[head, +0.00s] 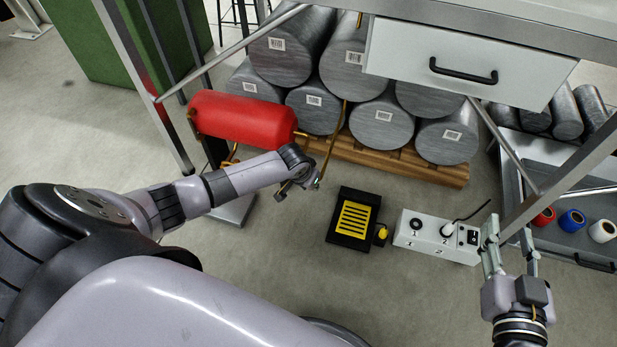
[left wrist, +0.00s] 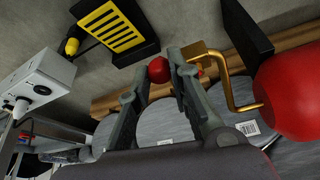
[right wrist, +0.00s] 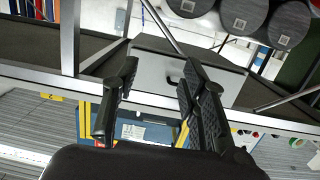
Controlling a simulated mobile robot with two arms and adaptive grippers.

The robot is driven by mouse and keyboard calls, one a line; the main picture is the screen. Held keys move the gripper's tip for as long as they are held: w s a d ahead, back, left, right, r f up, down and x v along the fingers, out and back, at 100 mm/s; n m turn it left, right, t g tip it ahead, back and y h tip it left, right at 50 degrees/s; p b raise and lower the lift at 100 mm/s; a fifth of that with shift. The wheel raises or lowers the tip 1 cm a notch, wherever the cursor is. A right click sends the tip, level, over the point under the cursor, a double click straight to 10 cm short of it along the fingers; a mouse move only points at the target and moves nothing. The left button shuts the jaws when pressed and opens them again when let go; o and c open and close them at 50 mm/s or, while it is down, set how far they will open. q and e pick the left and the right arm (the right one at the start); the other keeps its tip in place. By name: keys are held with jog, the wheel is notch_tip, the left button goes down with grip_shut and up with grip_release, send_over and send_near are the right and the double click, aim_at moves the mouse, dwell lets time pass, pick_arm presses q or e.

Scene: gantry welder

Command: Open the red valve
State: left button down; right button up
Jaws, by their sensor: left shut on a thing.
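The red valve (left wrist: 158,70) shows in the left wrist view as a small round red knob between the fingertips of my left gripper (left wrist: 165,72). My left gripper is shut on it. A bent brass pipe (left wrist: 238,105) runs from beside the fingers to a red tank (left wrist: 295,92). In the head view the red tank (head: 243,120) lies on its side, and my left gripper (head: 297,187) is at its right end, by the brass pipe; the knob is hidden there. My right gripper (head: 510,240) is open and empty, at the lower right.
Grey cylinders (head: 377,125) are stacked on a wooden pallet (head: 400,163) behind. A black box with a yellow grille (head: 352,218) and a white socket box (head: 437,237) are on the floor. The bench drawer (head: 470,62) overhangs, and a metal leg stands beside my right gripper.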

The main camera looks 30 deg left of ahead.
pick_arm(q)
jog(key=shift+w+d+n+y+p, duration=0.3)
jog(key=shift+d+n+p, duration=0.15)
jog(key=shift+n+p, duration=0.45)
jog(key=shift+w+d+n+g+y+p, duration=0.15)
jog(key=shift+w+d+n+y+p, duration=0.15)
jog(key=shift+w+n, duration=0.5)
jog(key=shift+w+d+n+g+y+p, duration=0.25)
jog(key=shift+n+y+p, duration=0.2)
jog(key=shift+n, duration=0.75)
jog(key=shift+w+d+n+g+y+p, duration=0.15)
jog(key=shift+w+n+y+p, duration=0.2)
jog(key=shift+w+n, duration=0.45)
pick_arm(e)
jog(key=s+d+f+g+h, duration=0.1)
jog(key=s+d+f+g, duration=0.1)
jog(key=s+f+g, duration=0.3)
jog(key=s+d+f+g+h, duration=0.2)
jog(key=s+d+f+g, duration=0.1)
jog(key=s+f+g, duration=0.3)
jog(key=shift+s+d+f+m, duration=0.35)
jog(key=shift+s+f, duration=0.7)
jog(key=shift+s, duration=0.65)
pick_arm(q)
jog(key=shift+s+n, duration=0.1)
jog(key=shift+n, duration=0.2)
jog(key=c, duration=1.5)
grip_release()
